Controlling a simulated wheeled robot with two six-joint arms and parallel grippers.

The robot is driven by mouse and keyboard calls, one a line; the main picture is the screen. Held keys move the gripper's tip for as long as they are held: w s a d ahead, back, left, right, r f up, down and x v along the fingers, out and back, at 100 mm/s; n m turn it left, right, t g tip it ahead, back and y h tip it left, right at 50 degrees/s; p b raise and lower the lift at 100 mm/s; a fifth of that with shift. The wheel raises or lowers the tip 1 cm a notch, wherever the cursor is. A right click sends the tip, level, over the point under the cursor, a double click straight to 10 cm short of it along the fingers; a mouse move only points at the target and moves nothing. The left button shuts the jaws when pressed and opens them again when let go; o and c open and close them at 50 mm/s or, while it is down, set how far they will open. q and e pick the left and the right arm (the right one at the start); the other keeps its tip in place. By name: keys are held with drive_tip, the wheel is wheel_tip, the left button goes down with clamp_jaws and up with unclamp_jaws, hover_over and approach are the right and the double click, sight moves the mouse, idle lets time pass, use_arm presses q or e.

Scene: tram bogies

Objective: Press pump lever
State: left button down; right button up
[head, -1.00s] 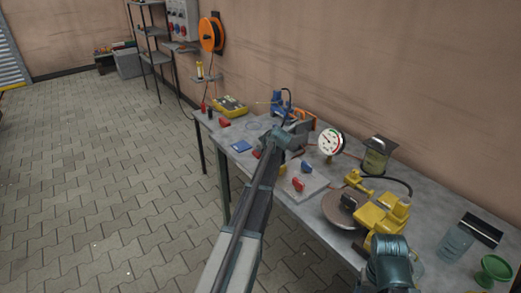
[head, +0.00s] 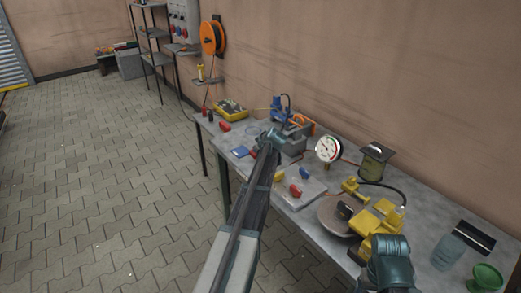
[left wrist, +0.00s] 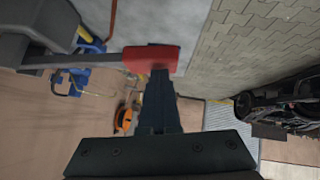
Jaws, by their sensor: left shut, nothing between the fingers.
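In the left wrist view a grey lever bar (left wrist: 75,61) comes in from the left and ends in a red block-shaped handle (left wrist: 150,52). My left gripper (left wrist: 158,78) is shut, with nothing between its fingers. Its tips overlap the lower edge of the red handle in the picture; I cannot tell whether they touch it. In the head view my left arm reaches over the bench, and its wrist hides the fingers and most of the lever. My right arm shows at the bottom right, its fingers out of sight.
The grey bench (head: 420,190) runs along the wall. On it are a pressure gauge (head: 328,149), a yellow pump-like unit (head: 378,217), a plate with red and blue knobs (head: 313,187), a lantern-like can (head: 374,164) and a green cup (head: 486,277). Paved floor lies open to the left.

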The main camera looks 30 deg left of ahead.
use_arm(q)
drive_tip(key=p+v, duration=0.5)
drive_tip(key=v, duration=0.5)
drive_tip(key=shift+s+a+p, duration=0.2)
drive_tip(key=shift+p, duration=0.1)
idle(0.4)
